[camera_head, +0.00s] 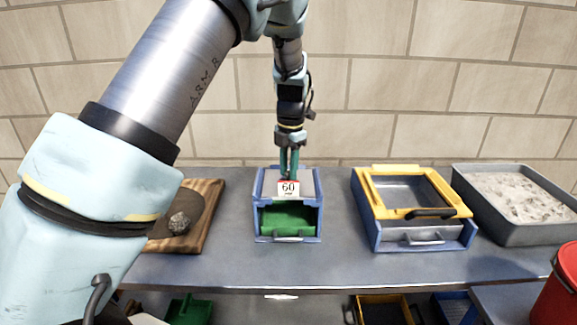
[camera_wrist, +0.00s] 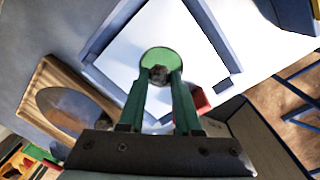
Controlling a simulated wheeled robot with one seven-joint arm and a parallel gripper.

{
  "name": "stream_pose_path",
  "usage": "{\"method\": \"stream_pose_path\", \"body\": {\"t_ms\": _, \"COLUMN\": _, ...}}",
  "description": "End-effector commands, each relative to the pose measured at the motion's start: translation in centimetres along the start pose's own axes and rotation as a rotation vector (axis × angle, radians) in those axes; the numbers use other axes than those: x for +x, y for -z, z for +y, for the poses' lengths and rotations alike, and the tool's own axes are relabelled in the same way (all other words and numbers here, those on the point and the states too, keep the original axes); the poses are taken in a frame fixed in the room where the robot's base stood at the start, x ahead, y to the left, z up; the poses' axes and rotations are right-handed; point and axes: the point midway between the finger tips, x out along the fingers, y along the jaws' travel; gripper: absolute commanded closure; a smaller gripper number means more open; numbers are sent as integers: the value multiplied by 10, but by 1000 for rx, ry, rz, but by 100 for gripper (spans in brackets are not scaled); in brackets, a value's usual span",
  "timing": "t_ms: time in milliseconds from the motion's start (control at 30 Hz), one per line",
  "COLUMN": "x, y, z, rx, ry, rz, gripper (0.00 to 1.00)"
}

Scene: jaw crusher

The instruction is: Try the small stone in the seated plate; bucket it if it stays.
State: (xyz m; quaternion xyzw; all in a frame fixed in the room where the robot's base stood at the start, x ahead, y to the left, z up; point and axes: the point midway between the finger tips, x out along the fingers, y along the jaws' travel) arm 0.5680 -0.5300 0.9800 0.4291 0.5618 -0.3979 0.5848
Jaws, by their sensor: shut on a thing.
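My gripper (camera_head: 289,176) is over the blue frame (camera_head: 257,190), which carries a card reading 60. In the wrist view the green fingers of my gripper (camera_wrist: 158,76) are shut on a small dark stone (camera_wrist: 158,73). The pale plate (camera_wrist: 120,50) seated in the frame has one round hole (camera_wrist: 156,54), with green showing through. The stone appears over the hole's near part; I cannot tell whether it touches the plate. A green tray (camera_head: 288,217) lies under the plate. A red bucket (camera_head: 558,300) stands at the far right, partly cut off.
A wooden board (camera_head: 207,210) with a larger grey stone (camera_head: 180,224) lies at left, partly behind my arm. A yellow frame (camera_head: 400,213) on a blue box and a grey gravel tray (camera_head: 478,215) stand at right. Bare bench lies between the boxes.

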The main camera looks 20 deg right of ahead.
Motion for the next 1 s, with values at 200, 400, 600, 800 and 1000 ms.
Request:
{"method": "stream_pose_path", "body": {"t_ms": 200, "x": 4, "y": 0, "z": 0, "rx": 0, "ry": 0, "rz": 0, "gripper": 100}}
{"method": "stream_pose_path", "body": {"t_ms": 400, "x": 4, "y": 0, "z": 0, "rx": 0, "ry": 0, "rz": 0, "gripper": 63}}
{"method": "stream_pose_path", "body": {"t_ms": 600, "x": 4, "y": 0, "z": 0, "rx": 1, "ry": 0, "rz": 1, "gripper": 40}}
{"method": "stream_pose_path", "body": {"t_ms": 800, "x": 4, "y": 0, "z": 0, "rx": 1, "ry": 0, "rz": 1, "gripper": 32}}
{"method": "stream_pose_path", "body": {"t_ms": 1000, "x": 0, "y": 0, "z": 0, "rx": 1, "ry": -1, "rz": -1, "gripper": 32}}
